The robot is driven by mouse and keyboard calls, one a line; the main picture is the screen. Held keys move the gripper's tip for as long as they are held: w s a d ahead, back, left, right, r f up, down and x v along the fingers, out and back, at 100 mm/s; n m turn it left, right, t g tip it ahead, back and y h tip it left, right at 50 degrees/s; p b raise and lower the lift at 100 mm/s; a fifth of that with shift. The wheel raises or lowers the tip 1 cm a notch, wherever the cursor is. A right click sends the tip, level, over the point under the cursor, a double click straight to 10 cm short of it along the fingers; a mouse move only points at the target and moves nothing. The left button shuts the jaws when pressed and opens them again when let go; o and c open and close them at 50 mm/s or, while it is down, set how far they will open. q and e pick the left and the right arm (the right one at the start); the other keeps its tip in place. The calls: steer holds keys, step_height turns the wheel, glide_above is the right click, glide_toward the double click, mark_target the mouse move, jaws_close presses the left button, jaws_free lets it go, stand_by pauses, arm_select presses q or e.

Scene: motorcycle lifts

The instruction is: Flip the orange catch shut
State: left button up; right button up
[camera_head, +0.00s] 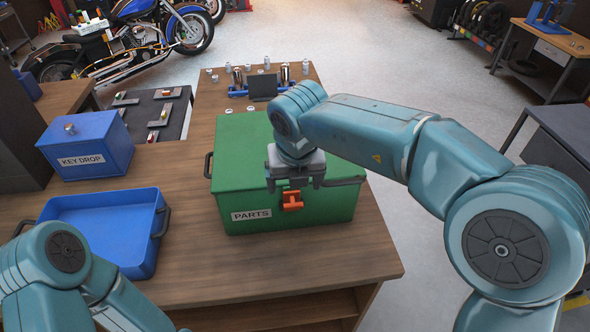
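A closed green box (240,165) labelled PARTS sits on the wooden bench, its lid down. An orange catch (291,201) is on its front face, right of the label. It hangs just below my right gripper, and I cannot tell whether it is fastened. My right gripper (296,184) is over the box's front top edge, just above the catch. Its two fingers are apart, with nothing seen between them. It hides part of the lid and front rim. My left arm shows at the lower left, but its gripper is out of view.
A blue open tray (100,208) and a blue KEY DROP box (86,147) stand left of the green box. Small metal cans and a dark stand (263,87) are behind it. The bench (340,262) is bare in front of the box.

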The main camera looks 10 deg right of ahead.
steer(key=v, duration=0.4)
steer(key=shift+r, duration=0.4)
steer(key=shift+w, duration=0.1)
